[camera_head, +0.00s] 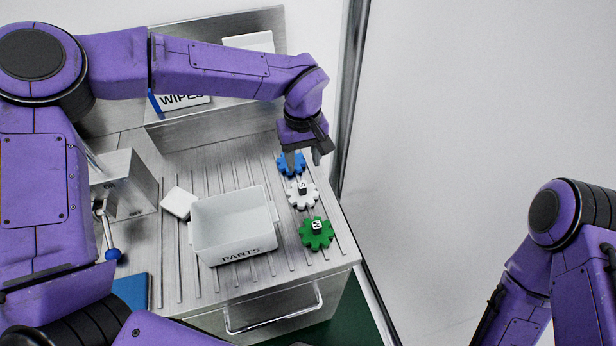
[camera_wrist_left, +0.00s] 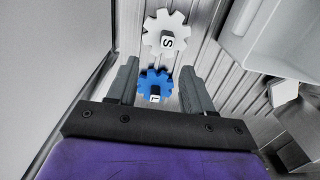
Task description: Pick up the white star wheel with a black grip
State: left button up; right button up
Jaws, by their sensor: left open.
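The white star wheel (camera_head: 302,200) lies flat on the ribbed metal top, between the blue star wheel (camera_head: 287,168) and the green star wheel (camera_head: 316,240). Its small grip block shows a light face marked S and dark edges. In the left wrist view the white wheel (camera_wrist_left: 158,27) lies beyond my fingertips, and the blue wheel (camera_wrist_left: 150,82) shows between the fingers. My left gripper (camera_head: 304,160) is open and empty, above the blue wheel, apart from the white one; it also shows in the left wrist view (camera_wrist_left: 159,68). My right gripper is out of frame.
A white parts bin (camera_head: 236,249) stands left of the wheels. A white block (camera_head: 179,202) lies left of the bin. A metal box (camera_head: 133,184) and a blue-knobbed lever (camera_head: 112,253) are at the left. A drawer handle (camera_head: 274,315) is at the front.

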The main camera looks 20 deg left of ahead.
aim_at(302, 185)
pick_arm(q)
jog(key=s+f, duration=0.1)
jog(key=f, duration=0.1)
jog(key=s+f+p, duration=0.1)
jog(key=s, duration=0.1)
jog(key=shift+f, duration=0.4)
jog(key=f, duration=0.1)
jog(key=w+f, duration=0.1)
jog(key=f, duration=0.1)
jog(key=f+p, duration=0.1)
jog(key=shift+w+f, duration=0.3)
jog(key=shift+w, duration=0.1)
jog(key=shift+s+r, duration=0.2)
jog(key=shift+s, duration=0.25)
jog(key=c, duration=0.9)
grip_shut()
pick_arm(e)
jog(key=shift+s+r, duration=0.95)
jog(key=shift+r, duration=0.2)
